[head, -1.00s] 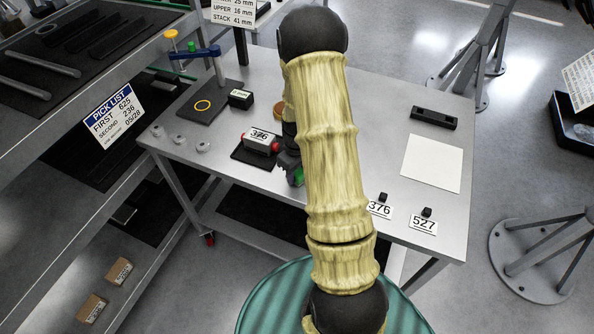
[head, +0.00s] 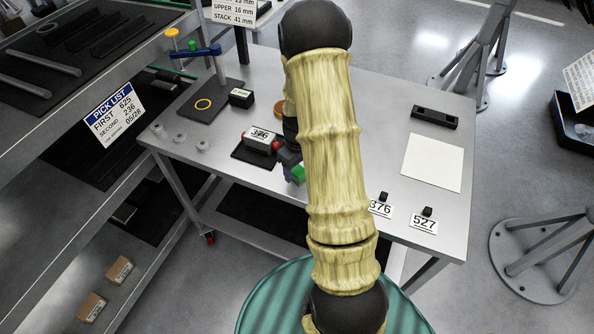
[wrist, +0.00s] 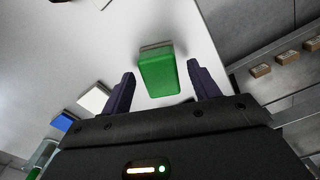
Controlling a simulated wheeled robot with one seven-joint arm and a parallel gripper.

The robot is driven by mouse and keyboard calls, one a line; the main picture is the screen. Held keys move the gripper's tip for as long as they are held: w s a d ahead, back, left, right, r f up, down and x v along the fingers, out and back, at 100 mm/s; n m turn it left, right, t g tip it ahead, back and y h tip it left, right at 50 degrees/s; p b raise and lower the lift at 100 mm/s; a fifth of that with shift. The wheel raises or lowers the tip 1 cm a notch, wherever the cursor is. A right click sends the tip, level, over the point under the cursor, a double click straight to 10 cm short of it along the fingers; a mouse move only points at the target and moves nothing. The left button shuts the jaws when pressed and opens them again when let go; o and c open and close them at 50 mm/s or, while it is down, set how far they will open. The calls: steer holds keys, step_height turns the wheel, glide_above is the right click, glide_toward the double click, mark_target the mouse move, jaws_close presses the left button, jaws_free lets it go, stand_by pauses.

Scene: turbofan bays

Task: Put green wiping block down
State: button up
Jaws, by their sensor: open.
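The green wiping block (wrist: 159,75) rests on the table top in the wrist view, with a grey layer along one edge. My gripper (wrist: 160,88) is open, with one dark finger on each side of the block and a visible gap to both. In the head view the green block (head: 298,174) shows just left of my arm, near the table's front edge. My gripper (head: 288,158) is partly hidden there behind my arm.
A labelled part with red ends (head: 262,140) sits on a dark mat left of the block. Small knobs (head: 180,138) stand at the table's left edge. Tags 376 (head: 380,209) and 527 (head: 424,223) lie to the right, with a white sheet (head: 432,162) behind them.

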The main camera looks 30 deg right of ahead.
mark_target(297, 170)
step_height(297, 170, up, 11)
steer(key=b, duration=0.1)
steer(key=shift+f, duration=0.15)
stand_by(0.5)
steer(key=s+a+r+m+t, duration=0.1)
steer(key=s+a+r, duration=0.1)
steer(key=s+a, duration=0.4)
steer(key=s+a+r+m+t, duration=0.1)
steer(key=s+a+r+m, duration=0.1)
steer(key=s+a, duration=0.4)
steer(key=shift+s+a+r+t, duration=0.25)
steer(key=shift+a+r+t, duration=0.05)
steer(key=shift+a, duration=0.55)
steer(key=shift+c, duration=0.2)
